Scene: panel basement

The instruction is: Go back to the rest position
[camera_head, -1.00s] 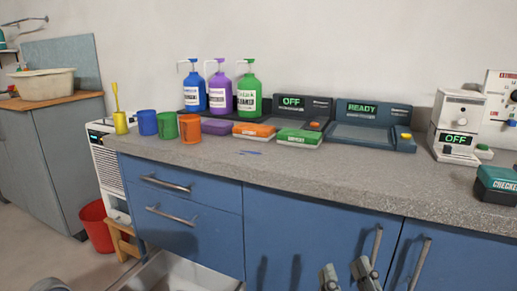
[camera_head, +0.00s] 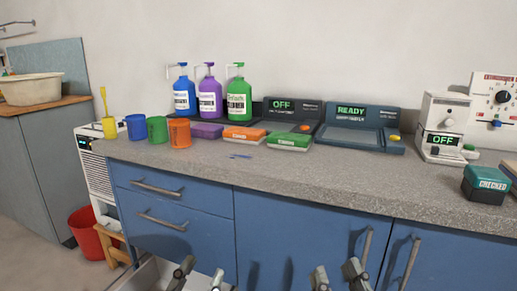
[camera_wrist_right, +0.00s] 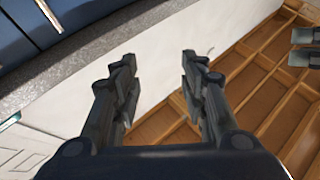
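My left gripper (camera_head: 200,277) shows at the bottom edge of the head view, low in front of the blue drawers. Its two fingertips are apart with nothing seen between them. My right gripper (camera_head: 338,277) is to its right, in front of the blue cabinet doors and below the worktop. In the right wrist view the right gripper (camera_wrist_right: 158,62) has its fingers spread and empty. Two grey tips at that view's right edge look like my left gripper (camera_wrist_right: 304,46).
The grey worktop (camera_head: 300,172) holds coloured cups, pump bottles (camera_head: 239,101), small coloured boxes, dark devices and a teal box (camera_head: 485,184). Door handles (camera_head: 411,264) stick out near my right gripper. A pale open drawer (camera_head: 150,276) lies low at left. A red bucket (camera_head: 84,232) stands on the floor.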

